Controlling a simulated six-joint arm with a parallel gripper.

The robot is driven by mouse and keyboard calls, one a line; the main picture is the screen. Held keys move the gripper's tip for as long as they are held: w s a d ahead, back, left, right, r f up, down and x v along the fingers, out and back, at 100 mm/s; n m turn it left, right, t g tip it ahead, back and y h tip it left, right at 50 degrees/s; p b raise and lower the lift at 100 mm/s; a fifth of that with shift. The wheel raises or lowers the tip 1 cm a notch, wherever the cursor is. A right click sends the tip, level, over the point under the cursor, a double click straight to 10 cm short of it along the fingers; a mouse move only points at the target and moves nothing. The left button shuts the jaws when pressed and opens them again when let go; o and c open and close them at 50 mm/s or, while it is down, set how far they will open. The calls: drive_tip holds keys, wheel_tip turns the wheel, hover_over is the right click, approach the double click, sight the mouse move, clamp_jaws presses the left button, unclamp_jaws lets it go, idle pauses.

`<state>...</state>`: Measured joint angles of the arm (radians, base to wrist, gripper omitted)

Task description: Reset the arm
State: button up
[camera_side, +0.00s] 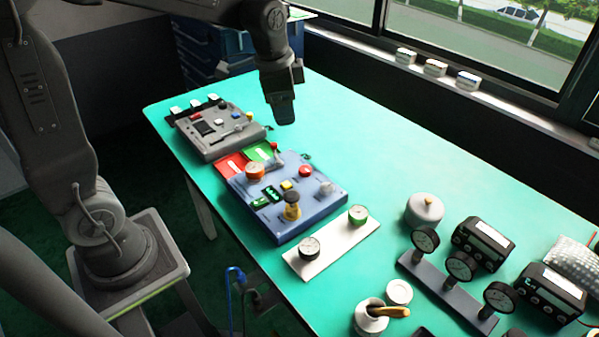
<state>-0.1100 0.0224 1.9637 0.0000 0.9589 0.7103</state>
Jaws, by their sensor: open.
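My gripper (283,108) is open and points down above the far part of the green table (345,110). It is apart from the objects on the table, to the right of the grey control box (226,142). Nothing shows between its fingers, which are seen nearly edge-on. The blue valve positioner box (318,207) lies nearer the camera, below the gripper in the picture, with coloured knobs and a small display on top.
Red (231,166) and green cards lie between the boxes. A white plate (335,245) carries two gauges. Black gauges on a stand (445,288), black meters (482,243) and a white jar (370,318) crowd the near right. The table's far right is clear.

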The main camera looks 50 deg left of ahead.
drive_tip(key=s+d+r+n+t, duration=0.1)
drive_tip(key=s+d+n, duration=0.1)
drive_tip(key=s, duration=0.6)
drive_tip(key=s+d+r+n+t, duration=0.1)
drive_tip(key=s+n, duration=0.3)
drive_tip(key=s, duration=0.5)
drive_tip(key=shift+s+d+r+n+t, duration=0.15)
drive_tip(key=shift+d+r+n+t, duration=0.2)
drive_tip(key=shift+d+t, duration=0.3)
